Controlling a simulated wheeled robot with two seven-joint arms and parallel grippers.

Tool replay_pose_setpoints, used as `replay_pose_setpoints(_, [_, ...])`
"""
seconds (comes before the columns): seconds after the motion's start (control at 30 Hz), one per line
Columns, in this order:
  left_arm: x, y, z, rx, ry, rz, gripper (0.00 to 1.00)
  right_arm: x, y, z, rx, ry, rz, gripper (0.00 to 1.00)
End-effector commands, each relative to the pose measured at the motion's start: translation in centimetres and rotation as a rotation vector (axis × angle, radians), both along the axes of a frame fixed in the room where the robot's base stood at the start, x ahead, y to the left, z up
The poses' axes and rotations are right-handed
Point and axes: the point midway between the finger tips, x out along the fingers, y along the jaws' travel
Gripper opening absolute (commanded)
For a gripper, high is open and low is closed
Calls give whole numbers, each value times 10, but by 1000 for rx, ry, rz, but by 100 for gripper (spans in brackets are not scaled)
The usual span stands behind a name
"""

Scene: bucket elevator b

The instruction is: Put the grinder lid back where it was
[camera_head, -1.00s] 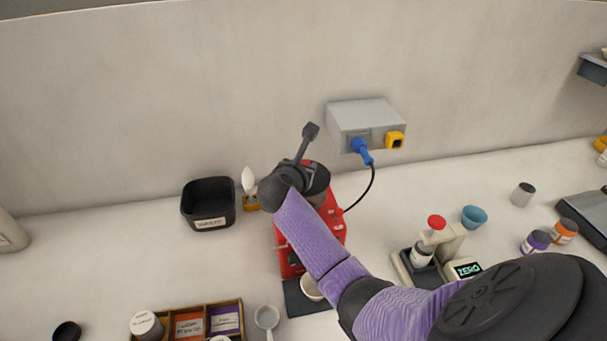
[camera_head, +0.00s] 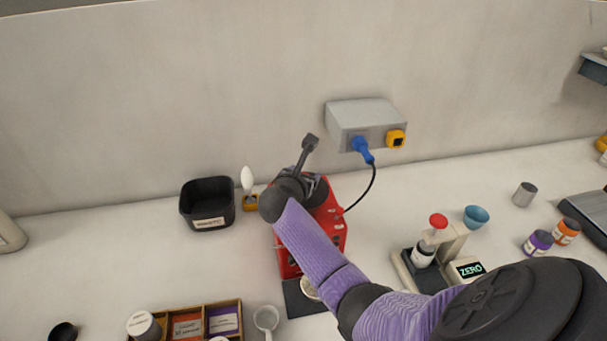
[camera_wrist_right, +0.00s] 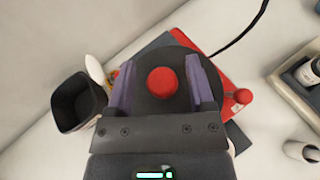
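The red grinder (camera_head: 335,233) stands on the counter against the back wall. The dark round lid with its red knob (camera_wrist_right: 162,82) lies over the top of the red grinder body (camera_wrist_right: 216,72) in the right wrist view. My right gripper (camera_wrist_right: 162,85) is above the lid, with its purple fingers on either side of the knob. Gaps show between the fingers and the knob, so it looks open. In the head view my right gripper (camera_head: 318,190) and arm hide most of the lid. Whether the lid is fully seated cannot be told. My left gripper is out of view.
A black bin (camera_head: 208,204) and a white-bristled brush (camera_head: 248,185) stand left of the grinder. A blue-plugged cable runs to a wall box (camera_head: 362,118). A scale (camera_head: 468,268) stands at right; a wooden box of jars (camera_head: 190,322) is in front left.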

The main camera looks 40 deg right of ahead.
Motion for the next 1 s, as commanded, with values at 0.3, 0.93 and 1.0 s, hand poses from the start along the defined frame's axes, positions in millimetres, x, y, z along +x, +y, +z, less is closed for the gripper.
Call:
replay_pose_setpoints(0.3, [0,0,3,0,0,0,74,0,0,3,0,0,0,74])
replay_pose_setpoints(0.93, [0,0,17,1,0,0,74,-59,92,57,2,-1,-1,74])
replay_pose_setpoints(1.0, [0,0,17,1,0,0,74,-60,94,58,0,0,-1,74])
